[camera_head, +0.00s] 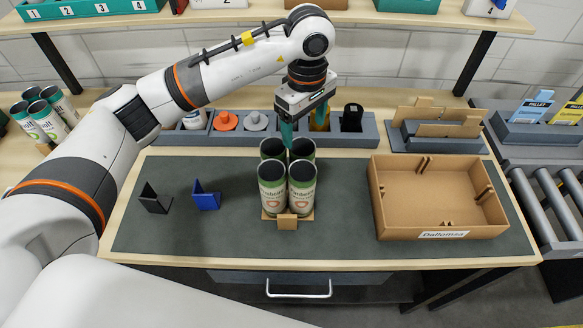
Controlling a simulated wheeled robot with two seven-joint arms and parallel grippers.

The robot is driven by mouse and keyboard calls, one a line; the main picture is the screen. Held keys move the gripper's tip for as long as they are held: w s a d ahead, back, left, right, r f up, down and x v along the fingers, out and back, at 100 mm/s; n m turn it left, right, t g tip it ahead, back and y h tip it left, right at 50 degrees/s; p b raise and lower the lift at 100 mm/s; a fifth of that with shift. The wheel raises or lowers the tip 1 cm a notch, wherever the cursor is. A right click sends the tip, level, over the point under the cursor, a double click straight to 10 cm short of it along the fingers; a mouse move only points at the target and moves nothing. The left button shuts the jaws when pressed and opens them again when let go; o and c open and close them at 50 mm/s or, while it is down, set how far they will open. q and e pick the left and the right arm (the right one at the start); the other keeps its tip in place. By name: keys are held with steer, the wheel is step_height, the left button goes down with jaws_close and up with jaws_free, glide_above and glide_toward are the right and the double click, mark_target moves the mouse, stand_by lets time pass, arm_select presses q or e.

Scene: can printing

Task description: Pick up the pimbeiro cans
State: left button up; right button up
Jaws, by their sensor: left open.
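A tight group of several green and cream cans with dark open tops stands on the dark mat; one front can (302,188) and its neighbour (271,190) show printed labels. They sit in a small cardboard holder (287,221). My left gripper (302,125) reaches in from the left and points down, just above the rear cans, with its teal fingers open. One finger overlaps the rear cans in the picture, so I cannot tell whether it touches them. The rear cans are partly hidden behind the front ones. My right gripper is not in view.
An open cardboard box (440,236) with dividers stands on the mat's right side. Black (154,199) and blue (206,198) angled brackets stand left of the cans. A grey rack (355,140) runs behind. More cans (50,120) stand at far left. A roller conveyor (560,205) is at right.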

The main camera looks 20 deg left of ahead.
mark_target(302, 147)
arm_select(q)
steer(key=f, duration=0.1)
steer(key=s+f+p, duration=0.1)
steer(key=f, duration=0.1)
steer(key=shift+f, duration=0.15)
steer(key=shift+w+f, duration=0.15)
steer(key=shift+f, duration=0.15)
step_height(302, 147, down, 6)
steer(key=shift+r+p, duration=0.2)
steer(key=shift+p, duration=0.95)
steer(key=shift+f, duration=0.15)
steer(key=shift+w, duration=0.1)
steer(key=c, duration=1.1)
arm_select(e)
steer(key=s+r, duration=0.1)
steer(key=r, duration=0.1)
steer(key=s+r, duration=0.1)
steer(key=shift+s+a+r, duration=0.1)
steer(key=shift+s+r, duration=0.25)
